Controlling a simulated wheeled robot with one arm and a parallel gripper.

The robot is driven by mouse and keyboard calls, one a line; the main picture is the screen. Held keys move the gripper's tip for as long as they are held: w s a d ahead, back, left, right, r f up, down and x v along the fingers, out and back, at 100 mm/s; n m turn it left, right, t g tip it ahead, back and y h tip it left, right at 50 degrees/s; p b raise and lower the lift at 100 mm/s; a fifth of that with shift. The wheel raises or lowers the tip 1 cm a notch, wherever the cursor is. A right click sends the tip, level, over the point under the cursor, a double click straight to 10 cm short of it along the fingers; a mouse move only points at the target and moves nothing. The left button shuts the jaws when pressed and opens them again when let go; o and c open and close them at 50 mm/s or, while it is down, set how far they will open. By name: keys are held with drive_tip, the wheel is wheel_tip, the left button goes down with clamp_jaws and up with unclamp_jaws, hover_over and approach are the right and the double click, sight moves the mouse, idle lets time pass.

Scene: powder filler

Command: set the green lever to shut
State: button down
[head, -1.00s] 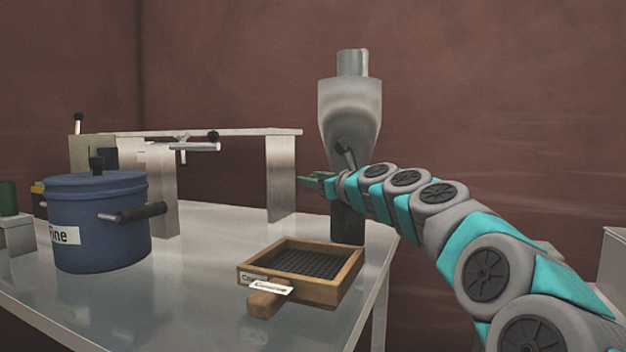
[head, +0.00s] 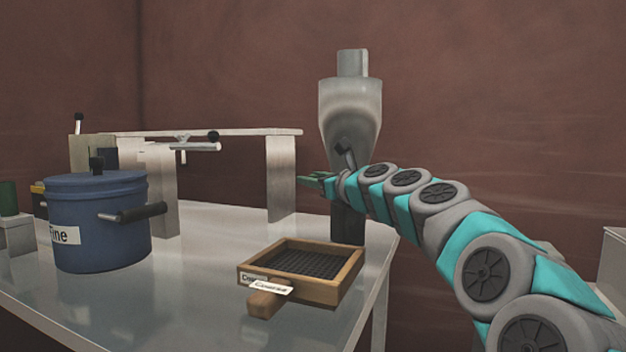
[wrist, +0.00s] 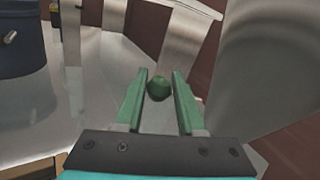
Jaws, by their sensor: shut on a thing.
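The green lever's round knob (wrist: 159,88) sits between the two green fingers of my gripper (wrist: 160,80) in the wrist view. My gripper is shut on it. The lever's arm is hidden behind the knob and fingers. In the head view my gripper (head: 318,180) is at the left of the grey metal hopper (head: 350,105), above the table. There the knob cannot be told apart from the green fingers. The hopper also fills the right of the wrist view (wrist: 270,75).
A blue pot (head: 97,225) labelled "Fine" stands on the metal table (head: 205,285) at left. A wooden sieve (head: 342,288) labelled "Coarse" lies near the front edge. A pale beam frame (head: 281,180) stands behind, left of my gripper. The table between pot and sieve is clear.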

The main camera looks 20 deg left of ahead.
drive_tip(key=shift+f, duration=0.1)
drive_tip(key=f+b, duration=0.1)
drive_tip(key=b, duration=0.2)
drive_tip(key=f+n+y+b, duration=0.1)
drive_tip(key=b, duration=0.2)
drive_tip(key=shift+s+f+n, duration=0.2)
drive_tip(key=shift+s+n, duration=0.05)
drive_tip(key=shift+n, duration=0.05)
drive_tip(key=n+b, duration=0.1)
drive_tip(key=b, duration=0.2)
drive_tip(key=shift+s+f+t, duration=0.1)
drive_tip(key=shift+f+t, duration=0.2)
drive_tip(key=shift+t, duration=0.1)
drive_tip(key=shift+r, duration=0.15)
drive_tip(key=c, duration=0.5)
unclamp_jaws()
drive_tip(key=shift+c, duration=0.2)
drive_tip(key=shift+r, duration=0.15)
